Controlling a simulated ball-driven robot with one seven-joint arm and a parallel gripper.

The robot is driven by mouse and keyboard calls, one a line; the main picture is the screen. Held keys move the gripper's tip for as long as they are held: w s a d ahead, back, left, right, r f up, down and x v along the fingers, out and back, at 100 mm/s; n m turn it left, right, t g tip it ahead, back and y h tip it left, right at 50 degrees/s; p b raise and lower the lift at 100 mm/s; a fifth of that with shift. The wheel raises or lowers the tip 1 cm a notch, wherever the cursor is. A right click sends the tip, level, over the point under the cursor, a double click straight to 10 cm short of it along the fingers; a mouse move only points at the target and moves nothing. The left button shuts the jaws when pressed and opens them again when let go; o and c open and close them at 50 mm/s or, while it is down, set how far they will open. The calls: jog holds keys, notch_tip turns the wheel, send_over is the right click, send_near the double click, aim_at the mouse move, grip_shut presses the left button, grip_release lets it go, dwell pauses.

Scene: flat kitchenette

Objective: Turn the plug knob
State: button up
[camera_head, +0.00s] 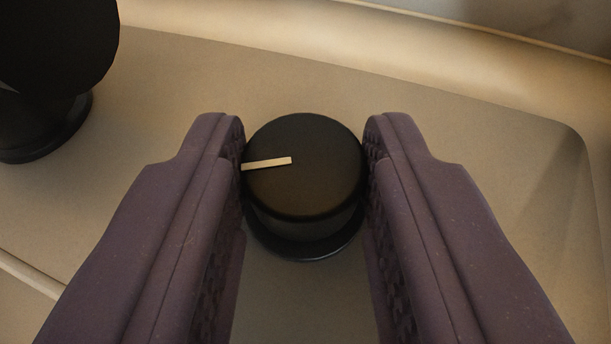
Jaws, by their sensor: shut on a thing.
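The plug knob (310,188) is a round black knob on a black base ring, in the middle of the head camera view. A pale marker line on its top points to the left, tilted slightly down. My gripper (305,165) has its two purple fingers on the left and right sides of the knob, shut on it. The fingertips reach a little past the knob's top edge in the picture. The inner finger pads are ridged and partly hidden against the knob's sides.
A black fixture (45,75) stands at the upper left, cut off by the picture's edge. The knob sits on a beige surface (180,85) with a raised rim along the top. A recessed corner (560,170) lies at the right.

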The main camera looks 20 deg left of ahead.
jog(key=shift+n, duration=0.3)
jog(key=o, duration=0.8)
jog(key=shift+c, duration=0.2)
jog(key=r+p, duration=0.3)
jog(key=r, duration=0.1)
jog(key=shift+s, duration=0.35)
jog(key=s+d+p, duration=0.2)
jog(key=s+d, duration=0.1)
jog(key=s, duration=1.2)
jog(key=shift+r, duration=0.45)
